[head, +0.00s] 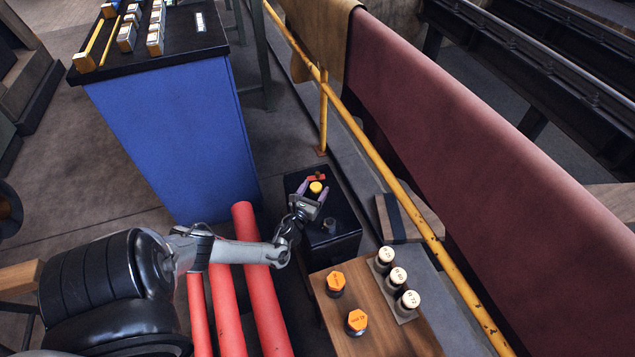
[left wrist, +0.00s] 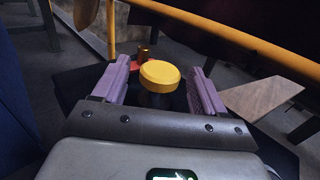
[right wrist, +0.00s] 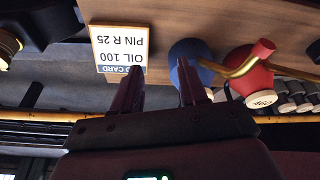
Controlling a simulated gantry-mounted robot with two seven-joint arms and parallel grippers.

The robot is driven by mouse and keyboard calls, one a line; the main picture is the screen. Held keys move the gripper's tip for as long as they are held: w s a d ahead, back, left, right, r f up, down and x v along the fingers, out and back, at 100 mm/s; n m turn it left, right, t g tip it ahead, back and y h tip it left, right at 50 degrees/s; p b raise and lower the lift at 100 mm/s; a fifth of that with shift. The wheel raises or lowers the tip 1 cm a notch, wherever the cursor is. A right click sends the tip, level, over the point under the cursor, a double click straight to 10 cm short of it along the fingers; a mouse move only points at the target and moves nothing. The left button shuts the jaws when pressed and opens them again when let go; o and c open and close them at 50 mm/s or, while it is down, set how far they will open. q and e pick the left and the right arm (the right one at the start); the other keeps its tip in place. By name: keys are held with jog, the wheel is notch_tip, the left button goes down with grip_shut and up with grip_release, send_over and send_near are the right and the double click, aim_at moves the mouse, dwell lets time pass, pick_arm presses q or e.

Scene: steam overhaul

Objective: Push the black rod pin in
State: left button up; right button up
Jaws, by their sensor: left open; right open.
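A black box (head: 338,240) stands on the floor in the head view. On it is a yellow round cap (head: 316,187), which the left wrist view shows on a dark stem (left wrist: 157,98). My left gripper (head: 313,192) is open, its purple fingers on either side of the yellow cap and not visibly closed on it. I cannot tell whether this is the black rod pin. My right gripper (right wrist: 160,90) is open and empty in the right wrist view, near an upside-down card (right wrist: 119,54) reading "OIL 100, PIN R 25".
A wooden board (head: 385,325) carries white-topped pins (head: 398,276) and two orange hexagonal caps (head: 357,321). Red pipes (head: 262,270) lie under my left arm. A yellow rail (head: 385,180) runs behind the box. Blue and red oil cans (right wrist: 250,75) stand near my right gripper.

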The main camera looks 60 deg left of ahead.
pick_arm(q)
jog(key=p+v, duration=0.2)
jog(key=v, duration=0.4)
jog(key=shift+p+v, duration=0.5)
jog(key=shift+v, duration=0.35)
jog(key=shift+a, duration=0.1)
